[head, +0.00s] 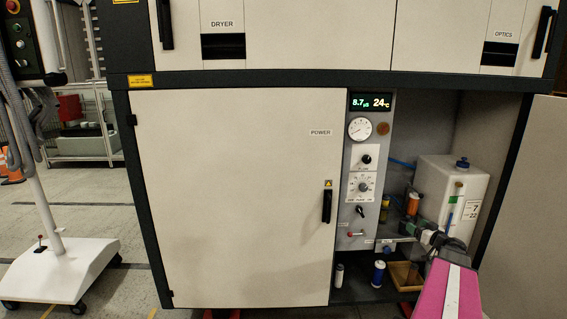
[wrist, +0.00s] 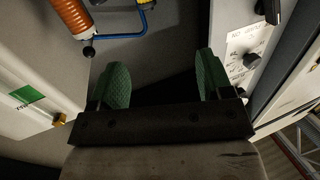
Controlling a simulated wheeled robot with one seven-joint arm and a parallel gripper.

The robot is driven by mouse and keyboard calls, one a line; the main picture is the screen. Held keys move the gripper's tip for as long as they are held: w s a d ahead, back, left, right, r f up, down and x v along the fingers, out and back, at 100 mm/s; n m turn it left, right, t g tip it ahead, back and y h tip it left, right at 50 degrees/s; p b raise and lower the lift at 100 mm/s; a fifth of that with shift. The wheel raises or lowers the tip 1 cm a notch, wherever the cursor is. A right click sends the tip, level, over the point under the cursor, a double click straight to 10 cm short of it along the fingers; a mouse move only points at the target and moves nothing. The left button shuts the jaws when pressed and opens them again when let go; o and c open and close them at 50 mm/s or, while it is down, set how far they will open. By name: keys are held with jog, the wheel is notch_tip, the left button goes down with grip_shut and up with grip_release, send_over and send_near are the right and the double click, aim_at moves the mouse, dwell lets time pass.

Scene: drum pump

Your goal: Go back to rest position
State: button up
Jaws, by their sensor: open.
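My gripper (wrist: 162,75) is open, with two green ridged fingers spread apart and nothing between them in the wrist view. In the head view, my gripper (head: 427,232) reaches into the open bay at the lower right of the cabinet, in front of the white tank (head: 455,192). The tank also shows at the left of the wrist view (wrist: 30,60), with a green label. The control panel (head: 362,187) stands left of my gripper in the head view and at the right of the wrist view (wrist: 245,60). Exact fingertip contact cannot be told in the head view.
An orange cylinder (wrist: 72,20) and blue hose (wrist: 130,32) are near the fingers. A yellow tray (head: 403,275) and a blue-topped bottle (head: 378,274) stand low in the bay. The open door (head: 525,200) bounds the right; the POWER door (head: 230,200) is shut.

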jog(key=s+a+f+g+y, duration=0.15)
jog(key=a+g, duration=0.25)
jog(key=a, duration=0.5)
jog(key=s+a+f+g, duration=0.2)
jog(key=a+f+g, duration=0.1)
jog(key=a, duration=0.6)
jog(key=s+a+f+g, duration=0.1)
jog(key=a+f+g, duration=0.25)
jog(key=a, duration=0.45)
jog(key=s+a+f+m+g+h, duration=0.2)
jog(key=s+a+g+h, duration=0.4)
jog(key=s+a, duration=0.5)
jog(key=shift+s+m+h, duration=0.75)
jog(key=shift+m, duration=0.05)
